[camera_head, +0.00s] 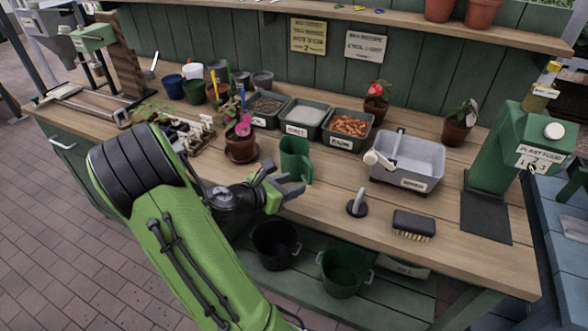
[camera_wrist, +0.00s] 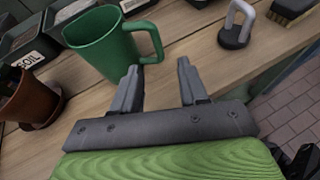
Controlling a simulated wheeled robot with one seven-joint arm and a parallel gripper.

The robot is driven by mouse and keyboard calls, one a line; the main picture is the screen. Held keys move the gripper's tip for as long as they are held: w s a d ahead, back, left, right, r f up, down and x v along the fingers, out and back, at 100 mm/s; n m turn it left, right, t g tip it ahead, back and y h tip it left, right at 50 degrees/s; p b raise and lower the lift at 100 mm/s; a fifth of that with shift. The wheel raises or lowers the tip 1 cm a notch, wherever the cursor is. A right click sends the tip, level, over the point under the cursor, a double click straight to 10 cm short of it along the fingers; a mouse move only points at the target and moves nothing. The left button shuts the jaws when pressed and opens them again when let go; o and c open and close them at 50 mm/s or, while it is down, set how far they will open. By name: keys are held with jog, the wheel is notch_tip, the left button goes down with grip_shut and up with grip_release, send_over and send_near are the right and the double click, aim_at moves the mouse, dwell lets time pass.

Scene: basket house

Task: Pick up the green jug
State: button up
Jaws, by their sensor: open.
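The green jug (camera_head: 294,158) stands upright on the wooden bench in the head view, near the bench's middle. In the wrist view the jug (camera_wrist: 102,45) is at upper left, with its handle pointing right, toward the gripper. My gripper (camera_head: 287,183) is open and empty, just in front of the jug.
A grey-handled tool (camera_head: 357,203) and a brush (camera_head: 413,224) lie at the front right. Bare wood lies between jug and tool.

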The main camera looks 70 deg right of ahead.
aim_at(311, 181)
jog(key=b+x, duration=0.2)
jog(key=x, duration=0.7)
jog(key=shift+w+d+r, duration=0.15)
jog(key=shift+r, duration=0.1)
grip_shut()
